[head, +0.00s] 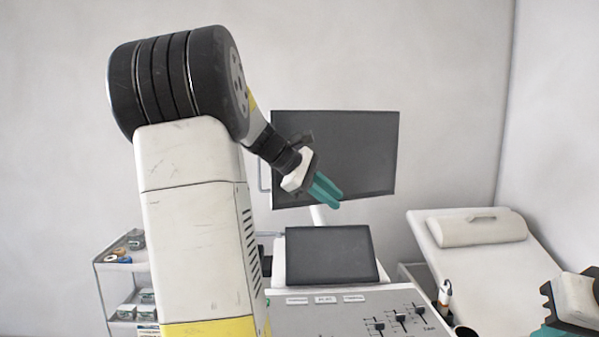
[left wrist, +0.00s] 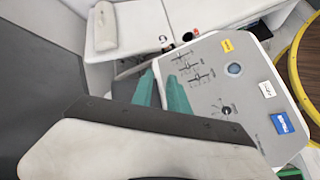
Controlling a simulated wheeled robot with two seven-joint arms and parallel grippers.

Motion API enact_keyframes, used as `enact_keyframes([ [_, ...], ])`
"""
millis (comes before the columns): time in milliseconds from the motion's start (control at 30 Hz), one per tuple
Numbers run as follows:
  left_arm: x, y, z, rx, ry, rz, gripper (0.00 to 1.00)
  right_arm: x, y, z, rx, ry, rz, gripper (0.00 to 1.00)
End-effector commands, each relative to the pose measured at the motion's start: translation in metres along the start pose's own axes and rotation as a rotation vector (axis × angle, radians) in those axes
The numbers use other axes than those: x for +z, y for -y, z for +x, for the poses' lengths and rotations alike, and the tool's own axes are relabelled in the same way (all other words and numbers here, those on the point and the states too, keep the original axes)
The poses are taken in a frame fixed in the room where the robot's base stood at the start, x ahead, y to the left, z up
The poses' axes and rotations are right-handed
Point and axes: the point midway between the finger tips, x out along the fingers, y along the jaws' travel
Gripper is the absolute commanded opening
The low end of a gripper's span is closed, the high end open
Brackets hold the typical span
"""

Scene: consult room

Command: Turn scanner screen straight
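The scanner screen (head: 365,150) is a large dark panel on a pale post above the console. In the head view its left edge looks taller than its right edge, so it appears turned. A bar handle (head: 262,172) shows at its left edge. My left gripper (head: 328,192) has teal fingers in front of the screen's lower middle; whether they touch it is unclear. In the left wrist view a narrow gap shows between the fingers (left wrist: 161,92), with nothing in it, and the dark screen (left wrist: 40,85) fills the left side. My right gripper shows only partly at the lower right.
The console (head: 300,318) has sliders and a smaller dark panel (head: 330,255) below the screen. A couch (head: 480,265) with a pillow (head: 477,228) stands at the right. A shelf cart (head: 120,268) stands at the left. My left arm blocks part of the view.

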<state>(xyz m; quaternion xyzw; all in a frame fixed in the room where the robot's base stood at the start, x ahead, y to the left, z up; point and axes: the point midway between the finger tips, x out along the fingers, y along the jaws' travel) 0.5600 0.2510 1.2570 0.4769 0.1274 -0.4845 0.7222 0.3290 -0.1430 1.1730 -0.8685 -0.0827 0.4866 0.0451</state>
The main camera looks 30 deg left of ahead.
Motion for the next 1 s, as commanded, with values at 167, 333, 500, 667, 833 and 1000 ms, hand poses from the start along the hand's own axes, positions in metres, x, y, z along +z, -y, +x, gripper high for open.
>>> enact_keyframes([
  [167, -0.085, -0.051, -0.032, 0.168, 0.134, -0.355, 0.2, 0.0, 0.0, 0.0, 0.0, 0.0, 0.0, 0.0],
  [333, -0.171, -0.078, -0.084, 0.343, 0.297, -0.638, 0.2, 0.0, 0.0, 0.0, 0.0, 0.0, 0.0, 0.0],
  [500, -0.239, -0.079, -0.14, 0.488, 0.446, -0.816, 0.2, 0.0, 0.0, 0.0, 0.0, 0.0, 0.0, 0.0],
  [667, -0.27, -0.074, -0.17, 0.557, 0.524, -0.887, 0.2, 0.0, 0.0, 0.0, 0.0, 0.0, 0.0, 0.0],
  [833, -0.272, -0.08, -0.168, 0.568, 0.542, -0.898, 0.2, 0.0, 0.0, 0.0, 0.0, 0.0, 0.0, 0.0],
  [1000, -0.266, -0.098, -0.148, 0.567, 0.541, -0.897, 0.2, 0.0, 0.0, 0.0, 0.0, 0.0, 0.0, 0.0],
])
